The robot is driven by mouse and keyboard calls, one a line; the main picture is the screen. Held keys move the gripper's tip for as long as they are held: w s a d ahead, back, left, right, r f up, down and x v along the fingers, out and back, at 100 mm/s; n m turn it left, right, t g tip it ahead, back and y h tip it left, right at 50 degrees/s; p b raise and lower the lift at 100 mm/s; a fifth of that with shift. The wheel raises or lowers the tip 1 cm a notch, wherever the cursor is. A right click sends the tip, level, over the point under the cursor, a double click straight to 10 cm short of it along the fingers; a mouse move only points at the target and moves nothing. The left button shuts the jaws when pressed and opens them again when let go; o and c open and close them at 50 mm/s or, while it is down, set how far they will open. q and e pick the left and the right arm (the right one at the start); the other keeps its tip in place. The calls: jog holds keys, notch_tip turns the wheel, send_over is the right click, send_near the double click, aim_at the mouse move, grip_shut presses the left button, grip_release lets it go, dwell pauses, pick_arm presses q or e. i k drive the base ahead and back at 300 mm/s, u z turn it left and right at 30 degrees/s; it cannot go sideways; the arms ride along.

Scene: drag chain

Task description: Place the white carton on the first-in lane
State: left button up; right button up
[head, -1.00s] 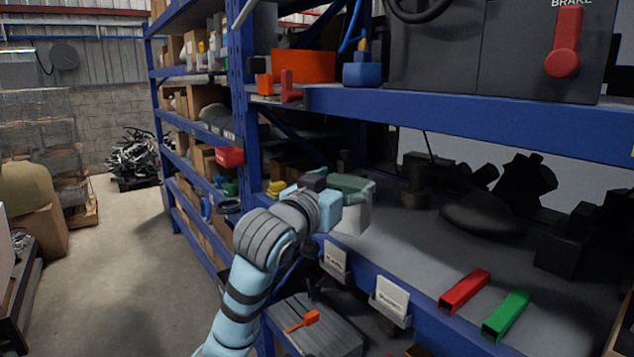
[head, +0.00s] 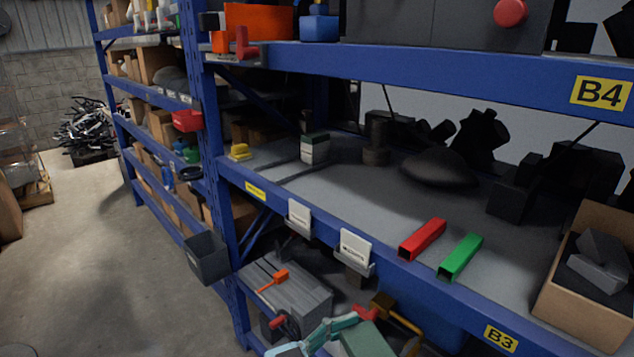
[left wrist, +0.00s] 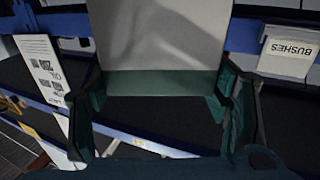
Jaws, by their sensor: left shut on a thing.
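The white carton (left wrist: 158,45) with a dark green band fills the top middle of the left wrist view. My left gripper (left wrist: 160,98) is shut on it, with a finger at each side. In the head view my left gripper (head: 325,332) shows only partly at the bottom edge, in front of the rack, beside a dark green surface (head: 367,340) that looks like the carton's end. Another white carton with a dark green top (head: 314,150) stands at the back of the middle shelf (head: 385,205). I cannot tell which lane is the first-in one. My right gripper is not in view.
White label cards (head: 298,215) hang on the blue shelf edge; one reads BUSHES in the left wrist view (left wrist: 289,50). Red (head: 422,240) and green (head: 460,257) bars lie near the edge. A cardboard box (head: 580,310) stands at right. Shelf space behind the cards is clear.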

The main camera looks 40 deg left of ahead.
aim_at(279, 172)
jog(key=z, duration=2.7)
jog(key=k, duration=1.25)
jog(key=u, duration=2.4)
